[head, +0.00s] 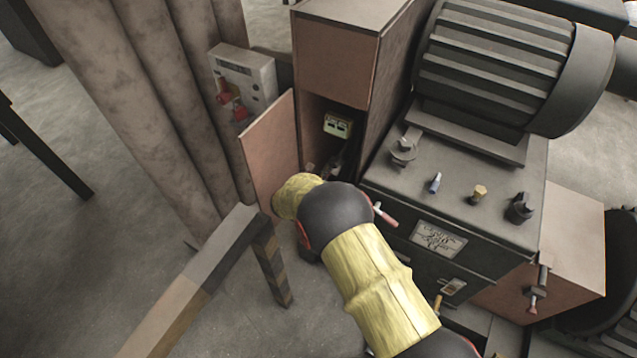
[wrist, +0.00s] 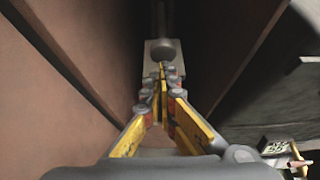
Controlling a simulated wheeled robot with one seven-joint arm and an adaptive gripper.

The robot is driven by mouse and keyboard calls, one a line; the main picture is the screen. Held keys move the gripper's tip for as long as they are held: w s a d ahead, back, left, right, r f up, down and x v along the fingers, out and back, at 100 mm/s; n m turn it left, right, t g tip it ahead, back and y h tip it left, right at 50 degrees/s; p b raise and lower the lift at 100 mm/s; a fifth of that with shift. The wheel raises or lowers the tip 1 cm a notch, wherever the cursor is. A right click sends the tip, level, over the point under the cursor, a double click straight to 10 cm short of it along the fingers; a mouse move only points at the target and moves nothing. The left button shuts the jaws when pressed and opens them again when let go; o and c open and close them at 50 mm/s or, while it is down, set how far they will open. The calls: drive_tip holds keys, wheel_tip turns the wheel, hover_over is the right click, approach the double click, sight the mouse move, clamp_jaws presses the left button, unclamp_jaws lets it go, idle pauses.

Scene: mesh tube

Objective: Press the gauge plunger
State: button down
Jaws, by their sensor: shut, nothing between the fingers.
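In the head view, a small greenish box (head: 337,126) with dark display-like openings is inside the open cabinet; it may be the gauge. In the wrist view, a pale block (wrist: 153,47) lies straight ahead, with a dark rounded knob (wrist: 164,52) in front of it that may be the plunger. My gripper (wrist: 161,72) is shut and empty, its yellow fingers meeting at the tips just below the knob in the picture. I cannot tell whether the tips touch it. In the head view my arm largely hides the gripper, inside the cabinet.
The narrow brown cabinet (head: 336,66) has walls close on both sides of my gripper, with its open door (head: 271,150) on the left. A dark machine (head: 455,185) with knobs stands to the right. A striped barrier (head: 215,262) stands at front left.

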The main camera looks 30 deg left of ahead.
sight(334, 164)
drive_tip(key=shift+w, duration=0.5)
drive_tip(key=shift+w+a+b, duration=0.1)
drive_tip(key=shift+w+b, duration=0.45)
drive_tip(key=shift+w, duration=0.45)
